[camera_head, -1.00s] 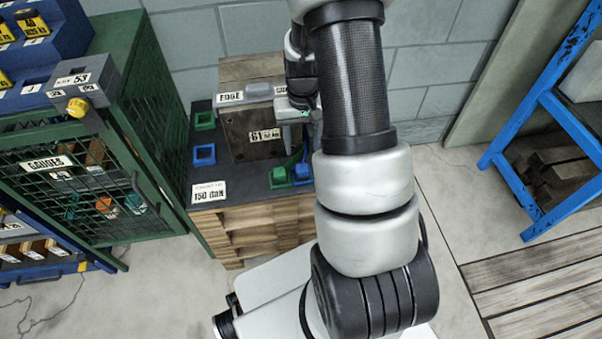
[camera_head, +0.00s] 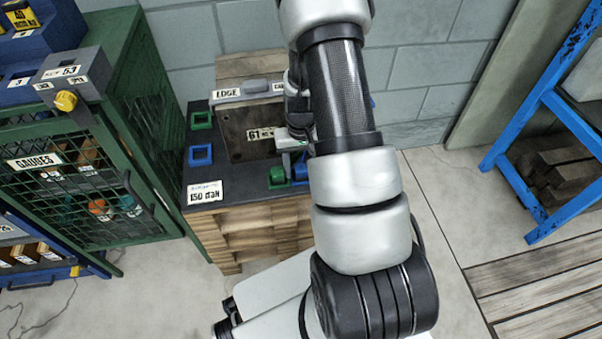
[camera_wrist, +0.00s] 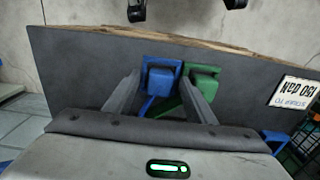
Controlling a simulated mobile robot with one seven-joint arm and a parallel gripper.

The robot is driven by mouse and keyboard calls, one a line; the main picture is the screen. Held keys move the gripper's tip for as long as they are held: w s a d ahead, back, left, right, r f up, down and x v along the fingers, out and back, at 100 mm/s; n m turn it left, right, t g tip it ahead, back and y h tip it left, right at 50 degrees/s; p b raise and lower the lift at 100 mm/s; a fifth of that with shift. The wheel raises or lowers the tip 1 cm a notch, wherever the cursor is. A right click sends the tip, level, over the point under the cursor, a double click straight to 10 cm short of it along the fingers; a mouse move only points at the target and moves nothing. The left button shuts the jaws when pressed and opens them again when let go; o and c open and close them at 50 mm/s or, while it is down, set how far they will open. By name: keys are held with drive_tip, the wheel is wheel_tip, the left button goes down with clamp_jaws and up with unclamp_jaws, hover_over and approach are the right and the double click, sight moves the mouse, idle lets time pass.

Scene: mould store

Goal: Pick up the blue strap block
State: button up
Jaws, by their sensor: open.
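The blue strap block (camera_wrist: 161,83) sits at a blue square frame on the dark bench top, with a blue strip running from it toward my gripper. In the head view the blue block (camera_head: 301,171) is partly hidden by my arm. A green block (camera_wrist: 201,84) stands close beside it; it also shows in the head view (camera_head: 277,177). My gripper (camera_wrist: 160,78) is open and empty. In the wrist view its two fingers appear either side of the blue block, the right one overlapping the green block. I cannot tell how far the fingertips are above it.
An empty blue frame (camera_head: 201,155) and an empty green frame (camera_head: 201,120) lie at the bench's left. A brown plate labelled 61 (camera_head: 236,131) lies behind the blocks. A green mesh cabinet (camera_head: 150,130) stands left, and a blue rack (camera_head: 545,115) right.

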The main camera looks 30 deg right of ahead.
drive_tip(key=shift+c, duration=0.3)
drive_tip(key=c, duration=1)
drive_tip(key=shift+r, duration=0.15)
